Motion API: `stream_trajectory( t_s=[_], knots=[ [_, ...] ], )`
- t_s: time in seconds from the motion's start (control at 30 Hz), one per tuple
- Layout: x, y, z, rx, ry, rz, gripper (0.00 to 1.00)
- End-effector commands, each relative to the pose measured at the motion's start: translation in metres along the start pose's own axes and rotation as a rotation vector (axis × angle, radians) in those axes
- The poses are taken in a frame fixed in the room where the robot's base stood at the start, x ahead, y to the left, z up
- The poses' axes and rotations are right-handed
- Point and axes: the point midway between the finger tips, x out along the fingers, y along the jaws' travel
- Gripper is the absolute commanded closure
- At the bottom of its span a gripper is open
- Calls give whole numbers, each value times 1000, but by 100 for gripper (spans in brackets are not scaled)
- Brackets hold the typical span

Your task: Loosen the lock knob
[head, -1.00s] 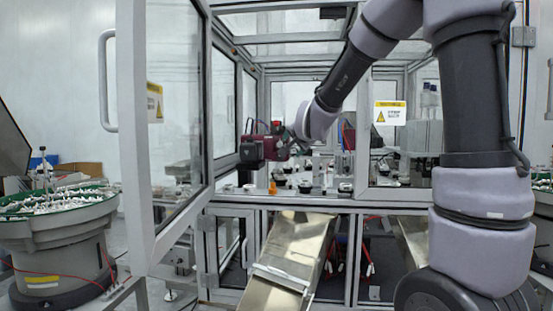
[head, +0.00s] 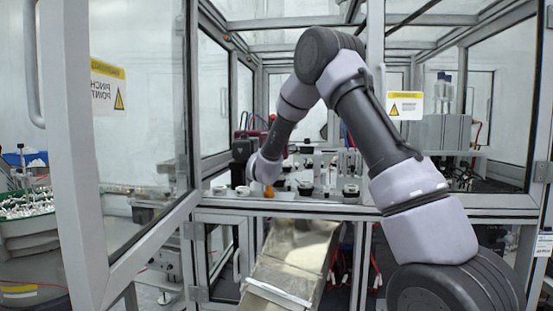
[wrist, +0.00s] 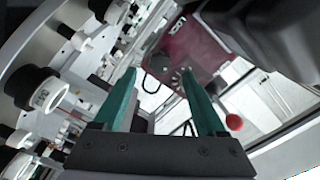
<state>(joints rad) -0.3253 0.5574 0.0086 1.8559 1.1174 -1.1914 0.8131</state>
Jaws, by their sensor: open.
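My gripper (wrist: 158,72) is open, with two green fingers spread and nothing between them. Beyond the fingertips in the wrist view is a dark red block (wrist: 195,48) with a ring of small pale marks on its lower part. A red ball-shaped knob (wrist: 234,121) is to the right of the right finger, apart from it. I cannot tell which part is the lock knob. In the head view my arm reaches through the open cell front, and its wrist hides most of the gripper and the spot it faces.
A small orange object (head: 268,191) and several black-and-white cup fixtures (head: 350,190) stand along the cell's front ledge. A metal chute (head: 290,260) slopes down below it. The open framed door (head: 75,170) stands at left, with a parts bowl (head: 25,215) beyond.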

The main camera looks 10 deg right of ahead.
Motion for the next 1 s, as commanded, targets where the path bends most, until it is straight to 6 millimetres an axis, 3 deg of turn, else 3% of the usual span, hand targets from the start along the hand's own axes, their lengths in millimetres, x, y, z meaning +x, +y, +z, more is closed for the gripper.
stream_trajectory(
  t_s=[0.23, 0.63, 0.8, 0.83, 1.0],
  knots=[
    [35, 0, 0, 0, 0, 0, 26],
    [42, 0, 0, -1, -2, 0, 26],
    [42, 0, 0, -1, -2, 0, 92],
    [42, 0, 0, -1, -2, 0, 100],
    [42, 0, 0, -5, -2, 0, 100]
  ],
)
